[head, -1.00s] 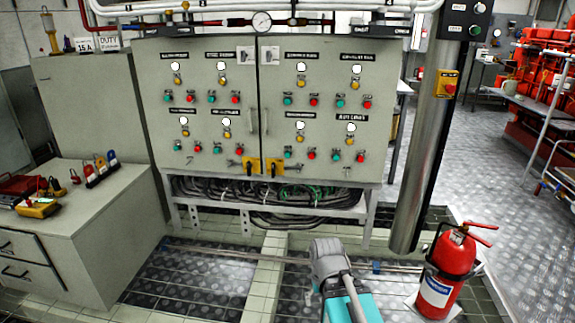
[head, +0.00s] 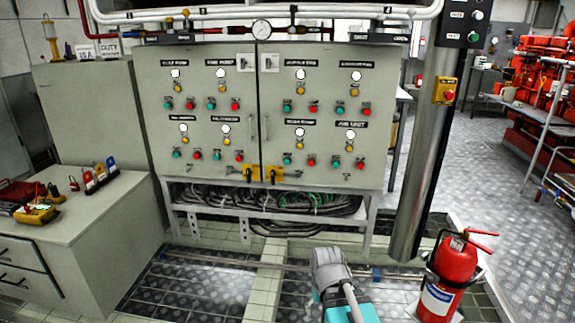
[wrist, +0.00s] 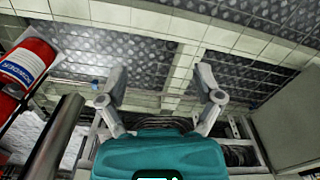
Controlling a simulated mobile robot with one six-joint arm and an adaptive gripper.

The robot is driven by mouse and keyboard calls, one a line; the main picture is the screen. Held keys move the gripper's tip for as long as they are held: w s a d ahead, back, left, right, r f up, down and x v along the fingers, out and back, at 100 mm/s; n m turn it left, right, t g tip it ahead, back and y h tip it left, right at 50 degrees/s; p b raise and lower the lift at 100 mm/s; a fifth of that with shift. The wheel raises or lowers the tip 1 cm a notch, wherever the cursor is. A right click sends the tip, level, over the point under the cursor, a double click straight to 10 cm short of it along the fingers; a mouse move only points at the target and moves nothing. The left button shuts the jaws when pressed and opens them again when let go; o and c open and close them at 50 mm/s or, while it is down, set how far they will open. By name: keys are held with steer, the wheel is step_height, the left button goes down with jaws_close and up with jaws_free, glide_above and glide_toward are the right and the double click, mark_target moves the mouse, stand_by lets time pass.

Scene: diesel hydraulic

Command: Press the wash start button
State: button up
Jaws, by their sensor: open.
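The wash start button cannot be picked out by its label, as the lettering is too small to read. A grey cabinet (head: 210,140) carries rows of green, red and yellow buttons with white lamps. A dark box (head: 459,36) on the steel pole at the upper right has a green button (head: 474,40) and a pale one (head: 478,15). My gripper (wrist: 161,88) shows in the wrist view with its two fingers apart and nothing between them. It faces the floor and the cabinet's underside, touching no button. In the head view only part of my arm shows, low in the middle.
A steel pole (head: 418,170) stands right of the cabinet, bearing a yellow box with a red button (head: 445,91). A red fire extinguisher (head: 447,272) stands at its foot. A bench (head: 100,212) with tools is at left. Cables hang below the cabinet. Tiled floor lies in front.

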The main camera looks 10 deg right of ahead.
jaws_close()
stand_by(1.4)
